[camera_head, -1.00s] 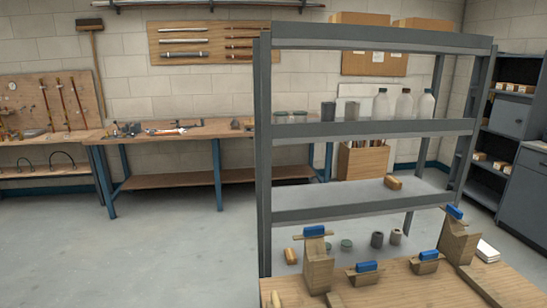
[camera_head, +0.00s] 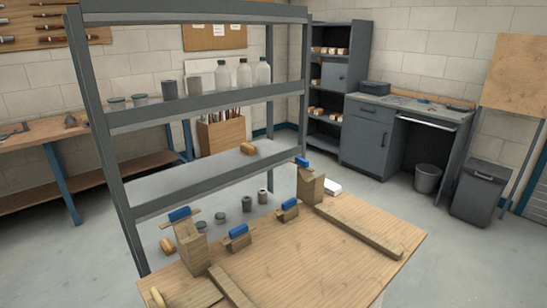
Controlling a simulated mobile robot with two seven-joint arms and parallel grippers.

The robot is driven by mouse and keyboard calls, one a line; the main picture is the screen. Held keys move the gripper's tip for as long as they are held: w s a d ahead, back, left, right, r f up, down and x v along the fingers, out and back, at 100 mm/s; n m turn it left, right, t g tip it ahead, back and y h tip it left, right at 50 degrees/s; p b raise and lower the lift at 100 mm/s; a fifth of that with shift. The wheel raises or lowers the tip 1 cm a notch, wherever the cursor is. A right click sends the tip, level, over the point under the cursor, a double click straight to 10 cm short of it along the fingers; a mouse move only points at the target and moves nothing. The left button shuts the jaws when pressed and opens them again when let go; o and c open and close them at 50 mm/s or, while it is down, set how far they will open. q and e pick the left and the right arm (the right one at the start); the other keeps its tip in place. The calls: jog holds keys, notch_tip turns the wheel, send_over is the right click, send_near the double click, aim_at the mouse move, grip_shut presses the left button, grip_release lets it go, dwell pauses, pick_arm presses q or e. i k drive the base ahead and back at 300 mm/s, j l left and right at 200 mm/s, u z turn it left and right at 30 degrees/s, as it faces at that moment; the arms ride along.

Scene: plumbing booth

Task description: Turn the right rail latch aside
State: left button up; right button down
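A wooden table (camera_head: 300,262) stands at the bottom of the head view. Two taller wooden posts stand on it, each with a blue-topped piece: the left post (camera_head: 186,250) and the right post (camera_head: 311,188). The right post's blue piece (camera_head: 301,161) lies across its top with a thin wooden strip and looks like the right latch. Two lower wooden blocks with blue tops stand between the posts, one at left (camera_head: 238,242) and one at right (camera_head: 288,214). Whether any latch is turned is too small to tell. Neither gripper is in view.
A long wooden bar (camera_head: 357,232) and a shorter bar (camera_head: 231,288) lie on the table. A grey shelf rack (camera_head: 200,105) with bottles (camera_head: 244,75) and jars stands behind it. A white block (camera_head: 332,187) is beyond the right post.

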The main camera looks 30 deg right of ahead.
aim_at(300, 162)
jog(key=z, duration=1.1)
jog(key=l+z, duration=0.35)
jog(key=i+l+z, duration=0.1)
jog(key=l+z, duration=0.25)
jog(key=i+l+z, duration=0.1)
jog(key=l, duration=0.25)
jog(key=i+l+z, duration=0.15)
jog(key=i+l, duration=0.2)
jog(key=i+l+z, duration=0.25)
jog(key=i, duration=0.2)
jog(key=i+l+z, duration=0.25)
jog(key=i, duration=1.55)
jog(key=i+u, duration=0.35)
jog(key=i, duration=0.2)
jog(key=i+l+u, duration=0.2)
jog(key=i+u, duration=0.45)
jog(key=u, duration=0.15)
jog(key=i+u, duration=0.2)
jog(key=u, duration=0.25)
jog(key=i+l+u, duration=0.2)
jog(key=u, duration=0.2)
